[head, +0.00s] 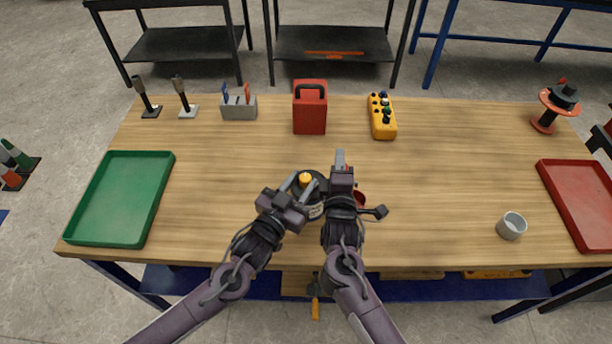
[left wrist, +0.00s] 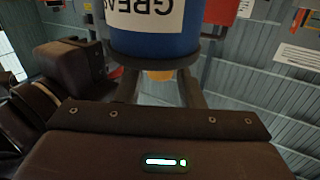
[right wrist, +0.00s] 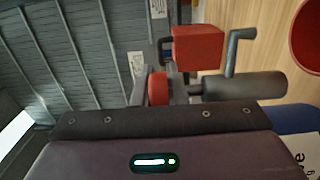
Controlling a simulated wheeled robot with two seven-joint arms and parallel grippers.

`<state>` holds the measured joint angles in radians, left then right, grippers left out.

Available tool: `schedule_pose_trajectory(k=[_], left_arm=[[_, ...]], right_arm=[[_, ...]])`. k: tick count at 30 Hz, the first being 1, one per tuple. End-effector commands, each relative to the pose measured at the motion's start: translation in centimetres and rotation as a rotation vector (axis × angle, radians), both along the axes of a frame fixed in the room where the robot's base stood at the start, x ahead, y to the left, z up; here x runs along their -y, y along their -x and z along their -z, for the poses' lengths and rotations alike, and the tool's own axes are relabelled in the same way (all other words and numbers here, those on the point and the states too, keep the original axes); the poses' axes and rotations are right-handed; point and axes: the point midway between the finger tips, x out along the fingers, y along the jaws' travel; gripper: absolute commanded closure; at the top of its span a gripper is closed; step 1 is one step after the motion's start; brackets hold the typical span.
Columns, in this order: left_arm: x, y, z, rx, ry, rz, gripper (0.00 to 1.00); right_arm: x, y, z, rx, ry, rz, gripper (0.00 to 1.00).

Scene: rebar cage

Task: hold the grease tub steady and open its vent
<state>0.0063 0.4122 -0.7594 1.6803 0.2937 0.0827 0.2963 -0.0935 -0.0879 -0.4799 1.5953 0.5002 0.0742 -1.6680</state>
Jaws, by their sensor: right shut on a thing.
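The blue grease tub (left wrist: 160,40), with a white label and dark rim, stands on the table among my grippers; its orange vent cap (head: 305,180) is on top. The tub is upside down in the left wrist view. My left gripper (head: 299,187) is open, with its fingers apart on either side of the cap at the rim; contact cannot be made out. My right gripper (head: 341,164), just right of the tub, is shut on a tool (right wrist: 245,85) with a red part, a dark barrel and a bent grey rod. Its grip is partly hidden.
A red toolbox (head: 310,118) and yellow control box (head: 383,118) stand behind. A red round dish (head: 359,200) is beside my right wrist. A green tray (head: 122,200) lies left; a grey cup (head: 511,226) and red tray (head: 580,205) lie right. The table between is clear.

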Motion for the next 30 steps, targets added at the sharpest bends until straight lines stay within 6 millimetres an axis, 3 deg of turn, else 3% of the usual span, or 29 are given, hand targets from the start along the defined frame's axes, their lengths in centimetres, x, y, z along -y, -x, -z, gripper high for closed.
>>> schedule_pose_trajectory(k=[6,16,23,30], left_arm=[[1.1,-1.9,0.0,0.000,-0.001,0.001,0.65],[1.2,-2.1,0.1,0.000,-0.001,0.001,0.65],[1.2,-2.1,0.1,0.000,-0.001,0.001,0.96],[1.1,-2.2,0.0,0.002,-0.003,0.017,0.97]], right_arm=[[0.0,0.0,0.0,-0.001,0.000,0.000,1.00],[0.0,0.0,0.0,-0.001,0.000,0.000,1.00],[0.0,0.0,0.0,-0.001,0.000,0.000,1.00],[0.0,0.0,0.0,-0.001,0.000,0.001,1.00]])
